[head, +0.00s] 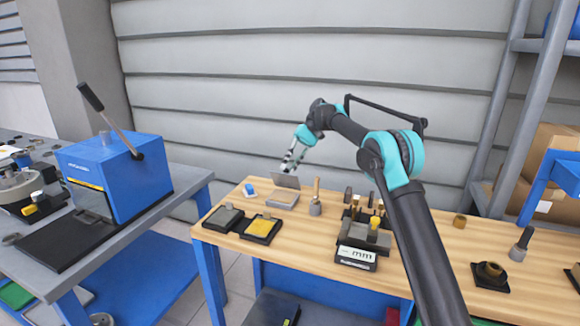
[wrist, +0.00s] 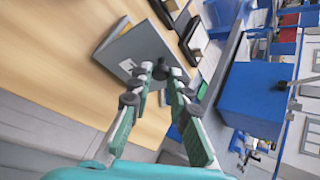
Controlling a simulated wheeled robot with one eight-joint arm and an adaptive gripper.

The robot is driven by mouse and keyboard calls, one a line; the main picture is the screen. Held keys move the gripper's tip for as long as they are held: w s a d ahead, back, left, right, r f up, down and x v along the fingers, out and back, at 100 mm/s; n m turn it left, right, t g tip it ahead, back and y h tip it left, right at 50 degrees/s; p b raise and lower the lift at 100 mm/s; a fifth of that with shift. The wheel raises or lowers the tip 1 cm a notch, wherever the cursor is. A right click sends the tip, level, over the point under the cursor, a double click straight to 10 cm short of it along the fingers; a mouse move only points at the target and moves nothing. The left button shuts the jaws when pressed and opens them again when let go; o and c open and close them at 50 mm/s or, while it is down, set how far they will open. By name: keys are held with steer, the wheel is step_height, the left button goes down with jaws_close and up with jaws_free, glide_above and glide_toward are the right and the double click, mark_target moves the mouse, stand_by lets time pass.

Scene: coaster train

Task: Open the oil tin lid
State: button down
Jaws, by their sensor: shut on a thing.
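The oil tin (head: 281,200) is a low grey box at the back left of the wooden bench. Its flat grey lid (head: 286,181) stands raised at the tin's back edge, tilted up from the box. My gripper (head: 289,167) is at the lid's upper edge, reaching in from above and behind. In the wrist view the grey lid (wrist: 150,48) lies just beyond my fingertips, with a small pale label on the tin. My gripper (wrist: 160,72) is shut on the lid, at a small dark piece on its edge. The exact contact is partly hidden by the fingers.
Two black trays, one with a grey block (head: 223,217) and one with a yellow pad (head: 261,229), lie in front of the tin. A wooden-handled tool (head: 315,206) stands close to its right. A blue object (head: 249,190) lies to its left. A grey wall rises behind.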

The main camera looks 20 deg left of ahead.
steer(key=c, duration=1.4)
jaws_free()
steer(key=shift+a, duration=0.1)
steer(key=shift+c, duration=0.2)
steer(key=shift+r, duration=0.1)
step_height(320, 180, up, 10)
